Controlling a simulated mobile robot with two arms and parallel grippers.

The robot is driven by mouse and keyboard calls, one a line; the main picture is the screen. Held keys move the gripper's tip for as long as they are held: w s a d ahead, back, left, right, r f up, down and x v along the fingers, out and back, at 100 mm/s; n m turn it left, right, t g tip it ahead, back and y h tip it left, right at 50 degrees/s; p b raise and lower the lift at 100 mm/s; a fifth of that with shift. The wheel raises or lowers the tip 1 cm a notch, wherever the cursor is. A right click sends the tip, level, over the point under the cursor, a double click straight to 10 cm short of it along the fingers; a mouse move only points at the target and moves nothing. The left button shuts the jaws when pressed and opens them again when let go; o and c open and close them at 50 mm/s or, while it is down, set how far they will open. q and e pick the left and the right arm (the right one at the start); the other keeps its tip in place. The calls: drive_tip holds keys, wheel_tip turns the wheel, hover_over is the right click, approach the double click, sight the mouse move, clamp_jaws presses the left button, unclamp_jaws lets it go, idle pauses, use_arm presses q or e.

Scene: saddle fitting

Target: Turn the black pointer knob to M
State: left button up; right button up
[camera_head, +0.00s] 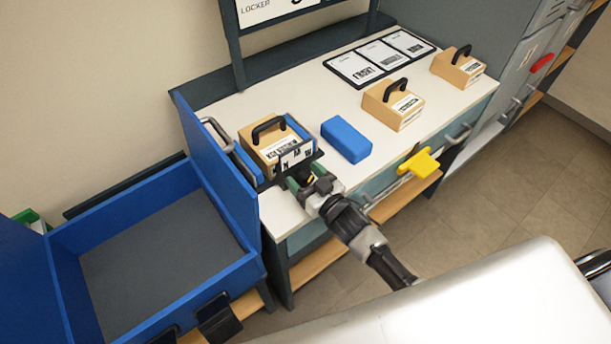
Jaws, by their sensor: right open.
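A dark plate with white letter labels (296,153), one of which looks like M, stands at the front of a small holder on the bench. The holder has blue side pieces and a tan block (266,146) with a black handle. My right gripper (307,181) is open, with its green-padded fingertips just below and in front of the plate. A small dark part with a yellow mark shows between the fingertips. It may be the black pointer knob, but the gripper mostly hides it and I cannot tell which letter it points to. My left gripper is not in view.
A blue block (346,140) lies right of the holder. Two tan blocks with black handles (393,104) (458,68) and a framed label board (380,58) are farther right. A yellow handle (416,164) sticks out at the bench front. An open blue case (235,265) stands left.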

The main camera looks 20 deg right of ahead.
drive_tip(key=c, duration=0.9)
drive_tip(key=shift+o, duration=0.2)
drive_tip(key=shift+s+a+n, duration=0.1)
drive_tip(key=shift+a+n, duration=0.05)
drive_tip(key=shift+n, duration=2.75)
drive_tip(key=o, duration=0.9)
drive_tip(key=shift+c, duration=0.2)
